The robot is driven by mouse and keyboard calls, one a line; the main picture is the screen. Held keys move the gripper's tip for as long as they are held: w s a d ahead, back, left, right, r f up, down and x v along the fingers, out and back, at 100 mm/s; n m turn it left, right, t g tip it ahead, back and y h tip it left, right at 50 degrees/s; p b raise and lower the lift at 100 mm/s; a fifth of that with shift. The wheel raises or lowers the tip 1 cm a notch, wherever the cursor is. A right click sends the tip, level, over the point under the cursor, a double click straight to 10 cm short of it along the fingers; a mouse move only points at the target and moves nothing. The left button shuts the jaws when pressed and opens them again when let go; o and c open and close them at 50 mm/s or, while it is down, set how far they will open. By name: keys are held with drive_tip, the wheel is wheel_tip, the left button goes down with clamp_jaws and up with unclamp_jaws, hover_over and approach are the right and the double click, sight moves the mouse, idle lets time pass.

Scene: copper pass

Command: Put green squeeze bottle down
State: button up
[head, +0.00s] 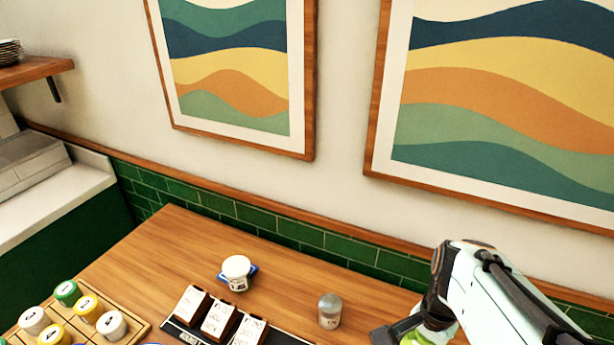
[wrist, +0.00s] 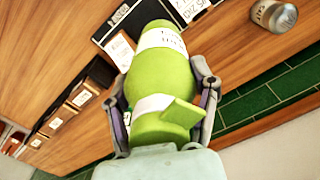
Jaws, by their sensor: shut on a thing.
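The green squeeze bottle (wrist: 162,75) fills the middle of the wrist view, with a white printed label band around it. My gripper (wrist: 158,92) is shut on it, one finger on each side of its body. In the head view my gripper (head: 405,332) is at the bottom right edge. Only a small part of the green bottle (head: 418,338) shows there, the rest hidden by my gripper and the frame's edge. The wooden table (head: 185,248) lies below. I cannot tell whether the bottle touches it.
A grey metal shaker (head: 330,311) stands left of my gripper. A black holder with white cards (head: 220,318), a white-lidded jar (head: 237,272) and a wooden tray of capped jars (head: 132,328) stand further left. The green tiled wall (head: 290,228) borders the table's back.

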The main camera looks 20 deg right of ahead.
drive_tip(key=s+d+m, duration=0.4)
drive_tip(key=s+d, duration=0.2)
drive_tip(key=w+d+f, duration=0.3)
drive_tip(key=d+f, duration=0.2)
drive_tip(key=f, duration=0.1)
drive_tip(key=w+d+f, duration=0.3)
drive_tip(key=d+f, duration=0.3)
drive_tip(key=f, duration=0.1)
drive_tip(key=shift+w+d+f, duration=0.25)
drive_tip(key=shift+w+d, duration=0.05)
drive_tip(key=shift+f, duration=0.1)
drive_tip(key=o, duration=1.2)
drive_tip(key=shift+o, duration=0.2)
